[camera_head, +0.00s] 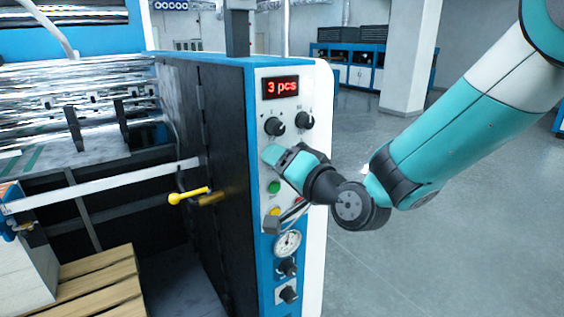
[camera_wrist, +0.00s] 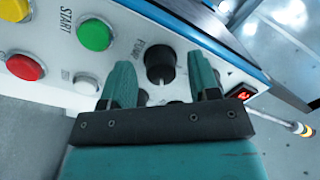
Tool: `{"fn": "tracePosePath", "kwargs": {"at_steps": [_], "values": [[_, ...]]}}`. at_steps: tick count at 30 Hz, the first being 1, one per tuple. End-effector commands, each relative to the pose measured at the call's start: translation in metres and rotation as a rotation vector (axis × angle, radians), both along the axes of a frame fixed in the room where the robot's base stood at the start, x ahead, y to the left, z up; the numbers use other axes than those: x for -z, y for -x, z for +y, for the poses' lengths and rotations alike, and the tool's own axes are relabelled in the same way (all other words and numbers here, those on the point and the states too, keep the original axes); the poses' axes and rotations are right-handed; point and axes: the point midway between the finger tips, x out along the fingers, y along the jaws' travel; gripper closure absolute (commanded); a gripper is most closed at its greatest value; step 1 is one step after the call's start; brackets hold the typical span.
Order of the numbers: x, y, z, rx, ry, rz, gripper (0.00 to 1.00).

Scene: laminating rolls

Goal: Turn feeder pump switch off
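A black rotary knob (camera_wrist: 160,65) labelled PUMP sits on the white control panel (camera_wrist: 120,14) in the wrist view, with a pale mark on its near edge. My gripper (camera_wrist: 162,74) is open, its two teal fingers on either side of the knob in the picture. Nothing is held; whether the fingers touch the knob cannot be told. In the head view, my gripper (camera_head: 270,153) is at the panel (camera_head: 315,90), just below two black knobs, the left one (camera_head: 274,126) and the right one (camera_head: 304,120). It hides part of the panel.
A red display (camera_head: 281,87) reads "3 pcs" above the knobs. Green (camera_wrist: 95,35), yellow (camera_wrist: 14,8) and red (camera_wrist: 25,67) buttons sit near the PUMP knob. A pressure gauge (camera_head: 288,243) is lower down. A yellow-tipped handle (camera_head: 188,196) sticks out left. Floor at right is clear.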

Motion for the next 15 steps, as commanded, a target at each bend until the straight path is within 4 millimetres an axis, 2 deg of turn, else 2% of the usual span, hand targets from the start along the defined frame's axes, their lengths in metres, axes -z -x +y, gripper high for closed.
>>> {"fn": "tracePosePath", "kwargs": {"at_steps": [1,6,15], "values": [[0.0000,0.0001,-0.0001,0.000,0.000,0.000,0.55],[-0.0001,0.0001,-0.0002,0.000,0.000,0.000,0.93],[0.0008,0.0003,-0.0001,-0.001,0.021,-0.015,0.93]]}}
